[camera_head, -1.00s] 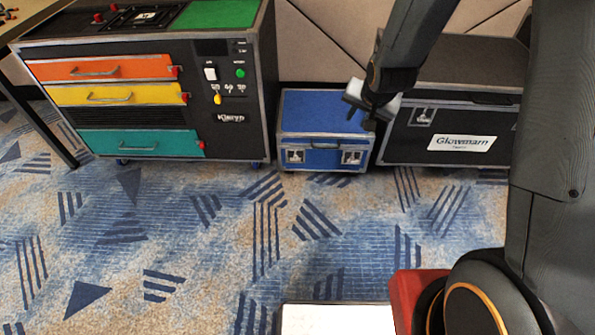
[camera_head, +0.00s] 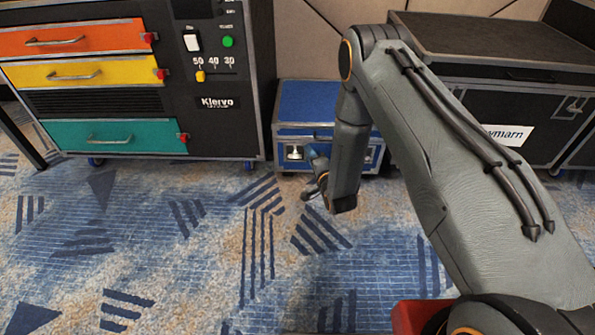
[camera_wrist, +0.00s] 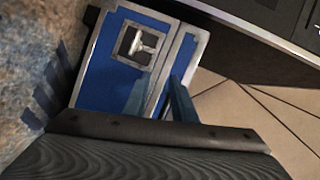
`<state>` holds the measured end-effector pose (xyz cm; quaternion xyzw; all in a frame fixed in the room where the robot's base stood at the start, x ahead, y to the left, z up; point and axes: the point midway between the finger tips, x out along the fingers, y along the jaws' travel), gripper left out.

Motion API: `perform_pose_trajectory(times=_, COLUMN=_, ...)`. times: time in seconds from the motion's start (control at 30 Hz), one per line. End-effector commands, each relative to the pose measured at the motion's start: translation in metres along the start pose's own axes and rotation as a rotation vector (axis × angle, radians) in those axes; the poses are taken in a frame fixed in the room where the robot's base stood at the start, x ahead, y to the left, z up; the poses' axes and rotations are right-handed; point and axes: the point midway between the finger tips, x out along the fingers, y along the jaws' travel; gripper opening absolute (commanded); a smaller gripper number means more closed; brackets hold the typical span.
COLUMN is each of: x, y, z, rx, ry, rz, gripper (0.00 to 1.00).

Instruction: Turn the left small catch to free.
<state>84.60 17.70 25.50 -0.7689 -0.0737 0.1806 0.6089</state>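The small blue case (camera_head: 308,102) stands on the carpet against the wall. Its left small catch (camera_head: 294,152) is a silver piece on its front. In the wrist view the catch (camera_wrist: 142,45) appears as a silver knob with a wing in a framed dark recess, with nothing touching it. The right catch (camera_head: 369,155) is partly hidden behind my arm. My gripper (camera_head: 317,164) is in front of the case, just right of the left catch.
The Klervo cabinet (camera_head: 219,125), with orange, yellow and teal drawers, stands close on the left. A large black case (camera_head: 488,98) stands on the right, partly behind my arm. Open patterned carpet (camera_head: 190,250) lies in front.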

Motion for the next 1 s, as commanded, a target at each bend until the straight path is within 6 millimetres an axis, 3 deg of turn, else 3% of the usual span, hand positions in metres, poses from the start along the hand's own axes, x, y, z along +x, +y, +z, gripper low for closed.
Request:
perform_pose_trajectory(times=0.03, x=0.006, y=0.029, z=0.010, rx=0.035, ry=-0.005, rz=-0.032, gripper=0.24)
perform_pose_trajectory(times=0.1, x=0.008, y=0.047, z=0.020, rx=0.085, ry=-0.010, rz=-0.083, gripper=0.24)
perform_pose_trajectory(times=0.3, x=0.007, y=0.076, z=0.037, rx=0.176, ry=-0.025, rz=-0.175, gripper=0.24)
perform_pose_trajectory(times=0.47, x=0.010, y=0.078, z=0.039, rx=0.195, ry=-0.029, rz=-0.196, gripper=0.24)
perform_pose_trajectory(times=0.8, x=0.059, y=0.069, z=0.039, rx=0.194, ry=-0.028, rz=-0.197, gripper=0.24)
perform_pose_trajectory(times=1.0, x=0.078, y=0.065, z=0.040, rx=0.193, ry=-0.028, rz=-0.195, gripper=0.24)
